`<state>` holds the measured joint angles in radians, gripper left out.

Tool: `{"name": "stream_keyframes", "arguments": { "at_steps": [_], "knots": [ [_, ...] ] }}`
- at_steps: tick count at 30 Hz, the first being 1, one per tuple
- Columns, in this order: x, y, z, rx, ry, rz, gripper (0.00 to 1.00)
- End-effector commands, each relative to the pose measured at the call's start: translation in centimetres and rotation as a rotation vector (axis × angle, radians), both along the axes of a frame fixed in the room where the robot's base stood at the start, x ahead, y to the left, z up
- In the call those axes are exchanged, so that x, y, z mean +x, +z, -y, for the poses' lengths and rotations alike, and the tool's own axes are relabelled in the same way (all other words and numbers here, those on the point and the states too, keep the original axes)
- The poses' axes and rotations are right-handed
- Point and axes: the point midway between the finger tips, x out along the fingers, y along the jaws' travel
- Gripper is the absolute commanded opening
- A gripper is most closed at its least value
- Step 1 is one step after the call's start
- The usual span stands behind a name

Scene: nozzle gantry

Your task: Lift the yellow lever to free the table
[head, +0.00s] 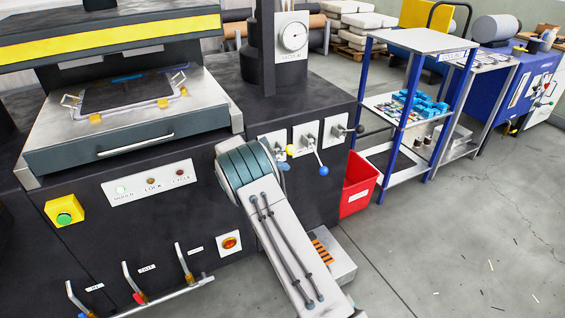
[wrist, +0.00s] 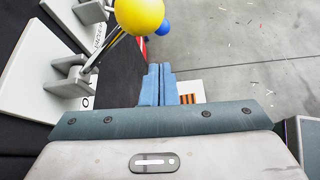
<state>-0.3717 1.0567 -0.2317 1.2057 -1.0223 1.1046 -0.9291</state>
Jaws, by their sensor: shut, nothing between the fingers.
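The yellow lever has a round yellow knob (wrist: 140,14), large at the top of the wrist view. Its rod runs left to a grey mount (wrist: 70,80) on a white plate. In the head view the knob (head: 290,150) is small, beside my arm. My gripper (wrist: 160,68) is shut and empty. Its blue fingers lie together just under the knob in the wrist view; I see no clear contact. In the head view my wrist hides most of the gripper, and only a bit of blue finger (head: 284,167) shows below the knob. The table (head: 50,137) with a front handle sits in the press.
A blue-knobbed lever (head: 323,170) is just right of the yellow one, and a black-knobbed lever (head: 359,128) is further right. A red bin (head: 358,186) stands beside the machine below them. Open floor lies to the right.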

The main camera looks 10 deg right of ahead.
Motion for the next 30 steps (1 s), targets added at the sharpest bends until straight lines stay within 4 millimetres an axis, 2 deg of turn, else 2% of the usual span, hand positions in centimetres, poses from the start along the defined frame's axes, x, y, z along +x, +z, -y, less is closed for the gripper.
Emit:
{"name": "stream_keyframes", "arguments": {
  "at_steps": [3, 6, 13, 18, 30],
  "knots": [
    [-0.5, 1.2, -2.7, 0.001, 0.005, 0.003, 0.00],
    [-0.9, 2.3, -4.5, 0.001, 0.003, 0.001, 0.00],
    [-1.6, 4.0, -7.5, 0.000, -0.001, 0.000, 0.00],
    [-1.8, 4.5, -8.5, 0.000, 0.000, -0.001, 0.00],
    [-2.0, 5.0, -8.3, 0.011, -0.010, 0.005, 0.00]
  ]
}}
